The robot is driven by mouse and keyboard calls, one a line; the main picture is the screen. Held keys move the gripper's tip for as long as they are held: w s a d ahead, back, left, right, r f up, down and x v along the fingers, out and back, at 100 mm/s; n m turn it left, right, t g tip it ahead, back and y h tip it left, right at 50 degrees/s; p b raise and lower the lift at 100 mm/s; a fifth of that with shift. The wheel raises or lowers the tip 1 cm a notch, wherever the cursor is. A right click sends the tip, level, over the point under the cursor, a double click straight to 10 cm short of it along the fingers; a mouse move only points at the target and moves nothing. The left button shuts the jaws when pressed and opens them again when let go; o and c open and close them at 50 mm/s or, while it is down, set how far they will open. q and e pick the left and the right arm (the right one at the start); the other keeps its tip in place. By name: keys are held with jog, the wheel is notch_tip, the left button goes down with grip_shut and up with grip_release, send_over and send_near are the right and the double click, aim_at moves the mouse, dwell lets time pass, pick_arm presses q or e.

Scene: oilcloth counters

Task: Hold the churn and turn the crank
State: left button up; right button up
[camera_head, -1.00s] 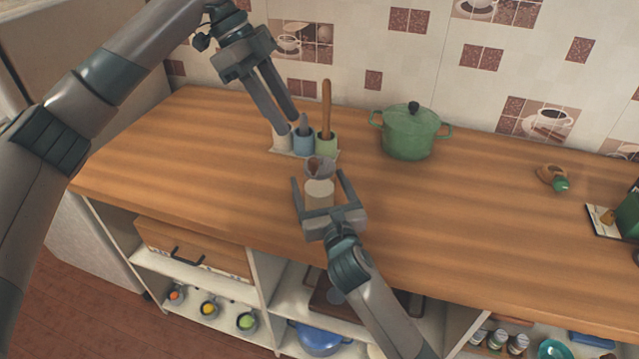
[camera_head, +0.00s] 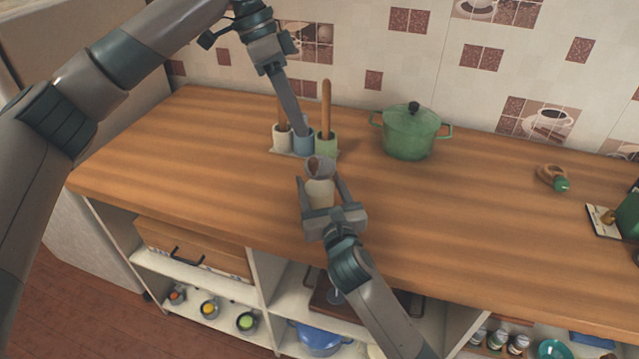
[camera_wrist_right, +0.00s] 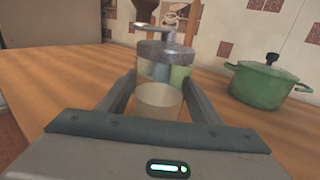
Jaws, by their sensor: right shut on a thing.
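The churn (camera_head: 319,184) is a small jar with a pale lower body and a grey upper part. It stands upright between the fingers of my right gripper (camera_head: 319,186), which is shut on it. In the right wrist view the churn (camera_wrist_right: 158,100) shows a metal lid and a bent crank (camera_wrist_right: 166,38) on top. My left gripper (camera_head: 300,130) points down behind and left of the churn, in front of the blue cup in the picture. It is apart from the crank. Its fingers are seen nearly edge-on and overlap, so their gap is hidden.
A holder with white, blue and green cups (camera_head: 326,145) and wooden utensils stands close behind the churn. A green pot (camera_head: 410,132) is to its right. A small brown item with a green end (camera_head: 552,178) lies farther right. The wooden counter (camera_head: 180,160) is clear at left.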

aim_at(313, 159)
pick_arm(q)
jog(key=d+n, duration=0.1)
jog(key=n, duration=0.2)
jog(key=n+y, duration=0.1)
jog(key=n, duration=0.2)
jog(key=s+d+n+y, duration=0.1)
jog(key=n, duration=0.2)
jog(key=shift+d+n+t, duration=0.3)
jog(key=shift+t, duration=0.1)
jog(key=n, duration=0.2)
jog(key=n+y, duration=0.1)
jog(key=n, duration=0.1)
jog(key=shift+d, duration=0.25)
jog(key=n+y, duration=0.1)
jog(key=n, duration=0.3)
jog(key=shift+d+n+t, duration=0.1)
jog(key=shift+n+t, duration=0.2)
jog(key=shift+t, duration=0.1)
jog(key=shift+f, duration=0.1)
jog(key=shift+f, duration=4.75)
jog(key=c, duration=0.7)
